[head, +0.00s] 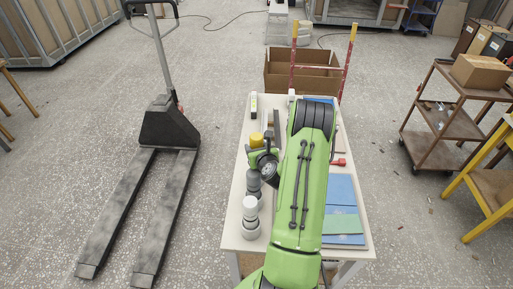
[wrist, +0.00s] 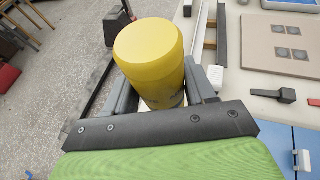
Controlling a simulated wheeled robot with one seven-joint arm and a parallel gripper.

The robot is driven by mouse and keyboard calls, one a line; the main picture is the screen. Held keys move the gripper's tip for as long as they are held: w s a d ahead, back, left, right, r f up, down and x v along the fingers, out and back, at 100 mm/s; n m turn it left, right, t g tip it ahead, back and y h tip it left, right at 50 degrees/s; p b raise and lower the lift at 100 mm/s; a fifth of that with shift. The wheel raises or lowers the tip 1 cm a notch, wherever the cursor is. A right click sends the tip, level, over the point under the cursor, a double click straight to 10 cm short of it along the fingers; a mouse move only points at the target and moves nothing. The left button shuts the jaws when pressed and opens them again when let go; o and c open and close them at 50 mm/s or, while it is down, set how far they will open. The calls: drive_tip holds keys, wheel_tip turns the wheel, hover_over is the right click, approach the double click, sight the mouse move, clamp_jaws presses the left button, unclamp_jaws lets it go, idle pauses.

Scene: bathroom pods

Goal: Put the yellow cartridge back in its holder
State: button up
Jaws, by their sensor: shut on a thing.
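The yellow cartridge (wrist: 150,48) is a cylinder with a wide yellow cap, upright between the fingers of my gripper (wrist: 162,84) in the wrist view. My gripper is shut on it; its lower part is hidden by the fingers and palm. In the head view the cartridge (head: 256,140) shows at the left edge of the table, beside my gripper (head: 263,150). Nearer the camera, a white-capped cartridge (head: 250,203) stands in a grey holder (head: 251,230), and a dark-capped one (head: 253,181) stands behind it. What is directly under the yellow cartridge is hidden.
A beige panel (wrist: 262,53) and a black tool (wrist: 286,95) lie right of my gripper. A pallet jack (head: 168,130) stands left.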

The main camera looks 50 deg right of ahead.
drive_tip(key=shift+f+b, duration=0.35)
drive_tip(key=shift+f, duration=0.1)
drive_tip(key=o, duration=1.4)
drive_tip(key=shift+f, duration=0.1)
drive_tip(key=b+v, duration=1.5)
drive_tip(key=b, duration=0.1)
drive_tip(key=shift+s+a+r+b, duration=0.25)
drive_tip(key=shift+b, duration=0.15)
